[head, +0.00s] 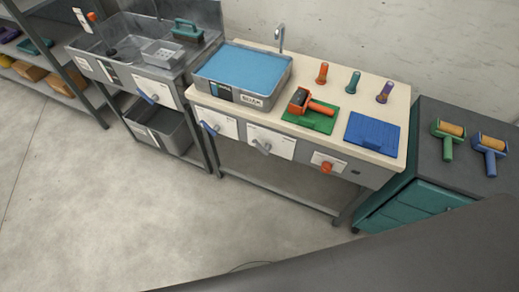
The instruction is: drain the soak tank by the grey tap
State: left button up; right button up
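A silver spout (281,38) rises behind the tank. Another similar handle (151,98) is on the front of the left sink unit. Neither of my grippers is in view.
An orange knob (327,167) is on the counter's right front. A roller lies on a green mat (312,122), beside a blue mat (372,133) and several upright handles. A metal sink (140,50) stands left, a grey bin (160,130) below it. Open floor (120,220) lies in front.

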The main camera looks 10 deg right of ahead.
aim_at(257, 144)
jog(key=u, duration=0.05)
jog(key=k, duration=0.5)
jog(key=u, duration=1.95)
jog(key=i, duration=1.3)
jog(key=z, duration=2)
